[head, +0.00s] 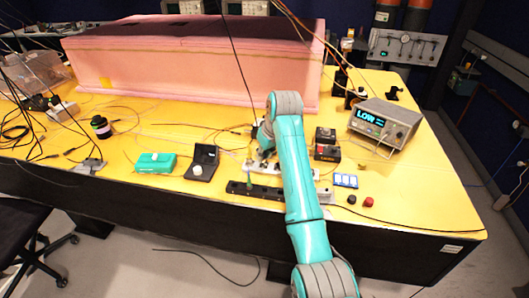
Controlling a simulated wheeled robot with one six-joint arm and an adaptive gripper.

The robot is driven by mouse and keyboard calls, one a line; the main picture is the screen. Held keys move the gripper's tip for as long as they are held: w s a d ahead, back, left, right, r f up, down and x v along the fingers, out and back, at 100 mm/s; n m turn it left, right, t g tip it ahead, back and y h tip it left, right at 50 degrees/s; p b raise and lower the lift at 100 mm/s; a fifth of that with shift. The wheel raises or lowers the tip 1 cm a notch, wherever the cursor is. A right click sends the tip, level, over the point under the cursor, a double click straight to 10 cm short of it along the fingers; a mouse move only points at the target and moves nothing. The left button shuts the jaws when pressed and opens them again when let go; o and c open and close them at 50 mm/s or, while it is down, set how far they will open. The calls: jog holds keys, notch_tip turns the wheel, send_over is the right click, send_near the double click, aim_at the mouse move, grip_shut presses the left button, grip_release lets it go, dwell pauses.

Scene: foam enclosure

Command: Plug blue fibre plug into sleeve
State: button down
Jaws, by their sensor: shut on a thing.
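My teal arm reaches over the yellow bench in the head view, and my gripper (264,152) points down at a pale strip-shaped fixture (256,167). The gripper is small and partly covered by my arm. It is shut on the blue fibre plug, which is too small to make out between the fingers. The sleeve cannot be told apart from the small dark parts on the pale strip. I cannot tell whether plug and sleeve touch.
A black rail (264,191) lies in front of the strip. Left are an open black case (202,164) and teal box (155,163). Right are dark boxes (326,151), an instrument reading LOW (386,124) and red and black caps. The pink foam enclosure (190,75) stands behind.

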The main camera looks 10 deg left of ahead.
jog(key=shift+f, duration=0.4)
jog(key=c, duration=1)
grip_release()
jog(key=shift+r, duration=0.1)
jog(key=v, duration=1.1)
jog(key=shift+s+d+r, duration=0.15)
jog(key=shift+r, duration=0.15)
